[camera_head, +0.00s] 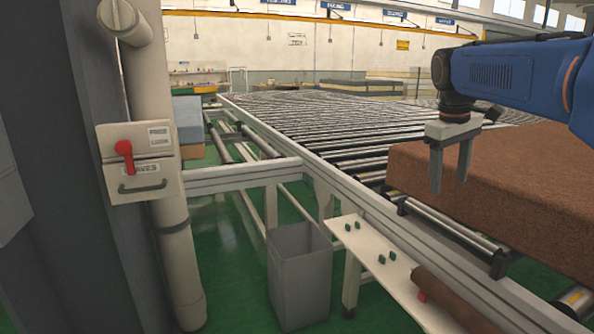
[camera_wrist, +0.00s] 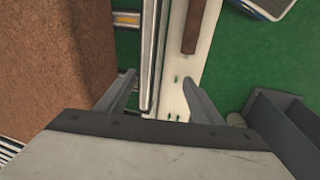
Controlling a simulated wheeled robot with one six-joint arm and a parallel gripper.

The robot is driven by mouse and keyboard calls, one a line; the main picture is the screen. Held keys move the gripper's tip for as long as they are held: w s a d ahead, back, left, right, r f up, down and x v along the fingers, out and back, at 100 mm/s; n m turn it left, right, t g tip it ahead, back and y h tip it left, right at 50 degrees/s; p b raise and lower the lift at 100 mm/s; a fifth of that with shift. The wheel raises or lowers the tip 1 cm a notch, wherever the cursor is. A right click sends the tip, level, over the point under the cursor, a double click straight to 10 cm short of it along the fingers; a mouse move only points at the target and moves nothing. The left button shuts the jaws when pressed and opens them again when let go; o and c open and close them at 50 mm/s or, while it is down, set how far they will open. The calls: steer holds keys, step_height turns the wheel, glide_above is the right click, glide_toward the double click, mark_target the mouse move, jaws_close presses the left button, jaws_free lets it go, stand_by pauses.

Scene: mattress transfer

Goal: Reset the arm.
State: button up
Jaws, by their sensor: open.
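My gripper (camera_head: 450,172) hangs from my blue arm on the right of the head view. Its two grey fingers point down and stand apart with nothing between them. It is in front of the left end of a brown mattress block (camera_head: 500,185) that lies on the roller conveyor. I cannot tell whether a finger touches the block. In the wrist view my gripper (camera_wrist: 160,95) is open over the conveyor's edge and a white shelf (camera_wrist: 172,108). The brown block (camera_wrist: 55,55) fills the left side there.
A grey bin (camera_head: 298,275) stands on the green floor by the conveyor (camera_head: 320,115). The white side shelf (camera_head: 365,260) carries several small green pieces and a brown roll (camera_head: 455,300). A control box with a red lever (camera_head: 138,165) is on a pipe at left.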

steer(key=s+a+f+m+t+y, duration=0.1)
steer(key=s+a+f, duration=0.4)
steer(key=s+f, duration=0.6)
steer(key=s+a+f+m+t+y, duration=0.1)
steer(key=s+a+f, duration=0.4)
steer(key=s+f, duration=0.6)
steer(key=s+m+t, duration=0.1)
steer(key=s, duration=0.2)
steer(key=shift+s+a+f+m, duration=0.15)
steer(key=shift+s+f+m, duration=0.15)
steer(key=shift+f, duration=0.05)
